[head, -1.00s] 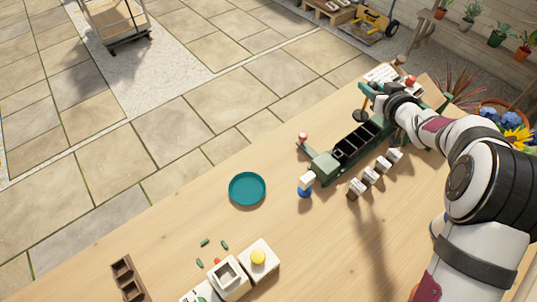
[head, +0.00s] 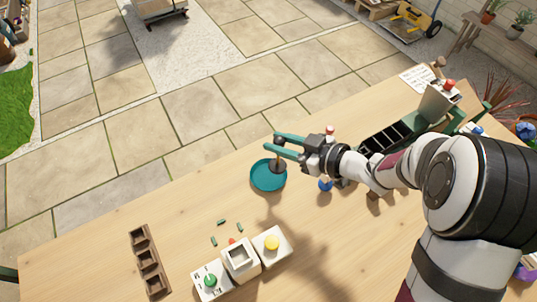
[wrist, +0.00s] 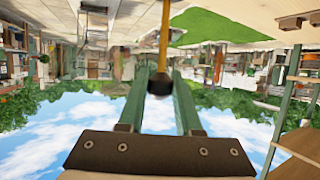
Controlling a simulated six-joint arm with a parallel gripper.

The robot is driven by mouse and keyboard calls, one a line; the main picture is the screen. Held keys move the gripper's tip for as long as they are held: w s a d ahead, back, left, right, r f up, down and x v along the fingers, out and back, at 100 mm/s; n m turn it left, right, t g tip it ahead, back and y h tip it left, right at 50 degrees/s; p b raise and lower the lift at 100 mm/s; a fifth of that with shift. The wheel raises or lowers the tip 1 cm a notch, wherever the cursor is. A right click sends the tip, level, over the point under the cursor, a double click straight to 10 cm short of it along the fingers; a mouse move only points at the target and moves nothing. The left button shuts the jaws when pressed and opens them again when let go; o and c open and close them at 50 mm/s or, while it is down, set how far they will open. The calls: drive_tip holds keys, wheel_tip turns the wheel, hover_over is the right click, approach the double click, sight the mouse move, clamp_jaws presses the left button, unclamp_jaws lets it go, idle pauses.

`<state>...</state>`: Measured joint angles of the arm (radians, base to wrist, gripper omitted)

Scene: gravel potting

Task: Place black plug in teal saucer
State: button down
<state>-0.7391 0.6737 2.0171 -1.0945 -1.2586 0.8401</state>
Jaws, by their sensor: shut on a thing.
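The teal saucer (head: 258,184) lies on the wooden table in the head view. My gripper (head: 288,146) has green fingers and is above the saucer's far edge. It is shut on the black plug (head: 278,167), which hangs below the fingers and overlaps the saucer in the picture. I cannot tell whether the plug touches the saucer. In the wrist view the plug's dark round knob (wrist: 160,84) sits between the two fingers, with a yellowish rod running from it. The saucer is not seen in the wrist view.
A green holder with dark compartments (head: 385,140) stands right of the saucer, partly behind my arm. A blue-based piece (head: 325,185) is near my wrist. White blocks with green and yellow knobs (head: 240,258), small green pieces and a brown tray (head: 150,262) lie in front.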

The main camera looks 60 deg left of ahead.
wheel_tip(320, 180, down, 6)
drive_tip(key=s+a, duration=0.1)
drive_tip(key=a, duration=0.1)
drive_tip(key=shift+s+r, duration=0.2)
drive_tip(key=shift+s, duration=0.05)
drive_tip(key=c, duration=0.6)
unclamp_jaws()
drive_tip(key=shift+f, duration=0.1)
